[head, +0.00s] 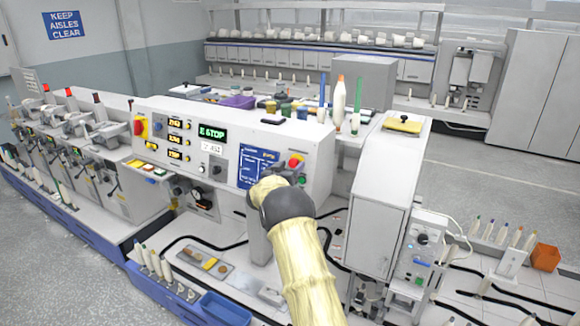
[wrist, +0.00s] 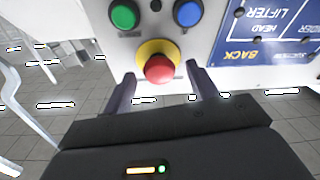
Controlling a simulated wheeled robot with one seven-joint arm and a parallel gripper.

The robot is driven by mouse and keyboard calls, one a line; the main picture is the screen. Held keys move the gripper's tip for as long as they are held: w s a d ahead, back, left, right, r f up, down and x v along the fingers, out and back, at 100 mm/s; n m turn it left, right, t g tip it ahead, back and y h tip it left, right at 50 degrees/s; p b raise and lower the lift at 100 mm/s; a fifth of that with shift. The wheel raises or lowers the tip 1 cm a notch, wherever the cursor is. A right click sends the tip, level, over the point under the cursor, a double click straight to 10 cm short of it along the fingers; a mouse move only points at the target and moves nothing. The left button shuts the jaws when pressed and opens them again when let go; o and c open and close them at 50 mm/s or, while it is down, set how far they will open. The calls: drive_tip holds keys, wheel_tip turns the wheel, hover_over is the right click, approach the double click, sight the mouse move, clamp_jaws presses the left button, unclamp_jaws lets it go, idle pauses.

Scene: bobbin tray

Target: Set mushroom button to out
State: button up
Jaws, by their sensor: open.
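The red mushroom button (wrist: 158,68) sits on a yellow collar on the pale console panel in the wrist view. Its head shows also in the head view (head: 295,161), at the panel's right end. My gripper (wrist: 161,71) is open, with one dark finger on each side of the red head. Gaps show between fingers and button, so it is not gripped. How deep the fingers reach along the button cannot be told. In the head view my arm hides most of the gripper. A green display (head: 213,134) reads E STOP.
Green (wrist: 124,15) and blue (wrist: 188,13) push buttons sit close by the mushroom button. A blue printed plate (head: 258,166) lies beside them. Another red and yellow control (head: 139,126) is at the console's left end. A tall cabinet (head: 385,195) stands right of the console.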

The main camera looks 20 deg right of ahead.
drive_tip(key=shift+a, duration=0.1)
drive_tip(key=shift+s, duration=0.1)
drive_tip(key=shift+c, duration=1.2)
clamp_jaws()
drive_tip(key=shift+a, duration=0.3)
drive_tip(key=shift+s+r, duration=0.1)
drive_tip(key=shift+s, duration=0.15)
drive_tip(key=shift+a, duration=0.15)
drive_tip(key=shift+c, duration=0.4)
unclamp_jaws()
drive_tip(key=o, duration=0.3)
drive_tip(key=shift+s+a, duration=0.1)
drive_tip(key=shift+s, duration=0.05)
